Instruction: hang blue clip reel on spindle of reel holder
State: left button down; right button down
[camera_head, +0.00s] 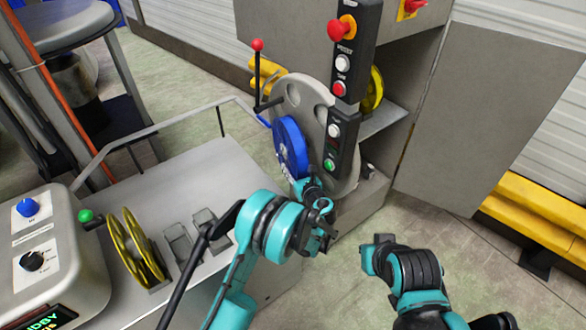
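The blue clip reel (291,148) stands upright against the front of a large grey disc with oval holes, which looks like the reel holder (307,92). The spindle is hidden, so I cannot tell whether the reel is on it. My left gripper (308,187) is at the reel's lower right edge. It looks close to or touching the rim, but its fingers are partly hidden and a grip is not clear. My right gripper (379,252) is low on the right, over the floor, away from the reel, with no object visible in it.
A black control panel (346,105) with buttons rises right of the reel. A red-knobbed crank lever (257,46) stands at its left. Yellow reels (124,250) stand on the grey bench (205,165), beside a control box (75,262). Open floor (424,214) lies at right.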

pick_arm(q)
jog(key=shift+d, duration=0.15)
jog(key=c, duration=0.9)
grip_release()
jog(key=v, duration=1.2)
